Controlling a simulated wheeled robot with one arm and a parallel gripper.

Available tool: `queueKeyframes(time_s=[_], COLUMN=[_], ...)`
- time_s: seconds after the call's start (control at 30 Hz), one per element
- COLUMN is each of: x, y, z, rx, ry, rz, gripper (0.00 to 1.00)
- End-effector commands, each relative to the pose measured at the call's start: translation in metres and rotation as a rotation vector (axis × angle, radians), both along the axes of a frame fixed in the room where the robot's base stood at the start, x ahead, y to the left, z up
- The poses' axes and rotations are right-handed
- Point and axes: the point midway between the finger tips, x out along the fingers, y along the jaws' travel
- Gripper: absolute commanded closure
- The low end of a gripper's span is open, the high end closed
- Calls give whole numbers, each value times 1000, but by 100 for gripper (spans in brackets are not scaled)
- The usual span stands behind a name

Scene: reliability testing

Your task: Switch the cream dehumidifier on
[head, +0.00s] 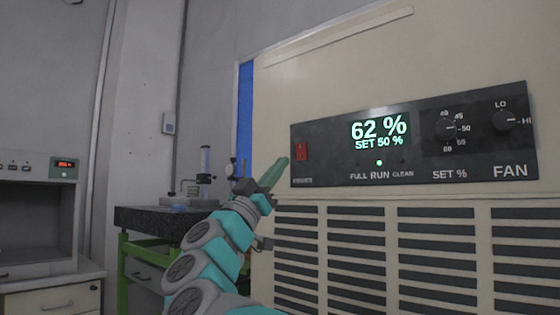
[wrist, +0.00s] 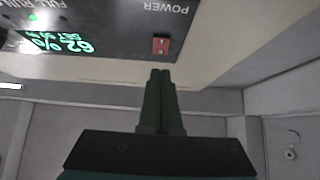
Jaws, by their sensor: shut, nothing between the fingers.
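The cream dehumidifier (head: 350,75) fills the right of the head view, with a dark control panel (head: 335,178). The red power switch (head: 301,151) is at the panel's left end; in the wrist view the switch (wrist: 160,46) sits beside the POWER label. The display (head: 380,130) is lit green with "62 %" and "SET 50 %". A green light (head: 379,162) glows above RUN. My gripper (head: 284,161) is shut and empty, just left of and below the switch. In the wrist view its fingertips (wrist: 161,72) point at the switch, with a small gap in the picture.
Set % (head: 446,128) and fan (head: 509,121) knobs are on the panel's right. Louvred vents (head: 365,212) lie below. A dark-topped bench (head: 150,218) with a green frame and instruments stands behind my arm. A grey cabinet unit (head: 35,220) is at far left.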

Motion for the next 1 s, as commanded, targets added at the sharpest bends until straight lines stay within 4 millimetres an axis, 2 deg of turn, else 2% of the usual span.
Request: queueKeyframes(time_s=[0.53, 0.7, 1.0], x=[-38, -43, -43], y=[29, 33, 33], z=[-64, -71, -72], rx=[0, -1, 1], ry=[2, 2, 1], rz=[0, 1, 0], gripper=[100, 100, 100])
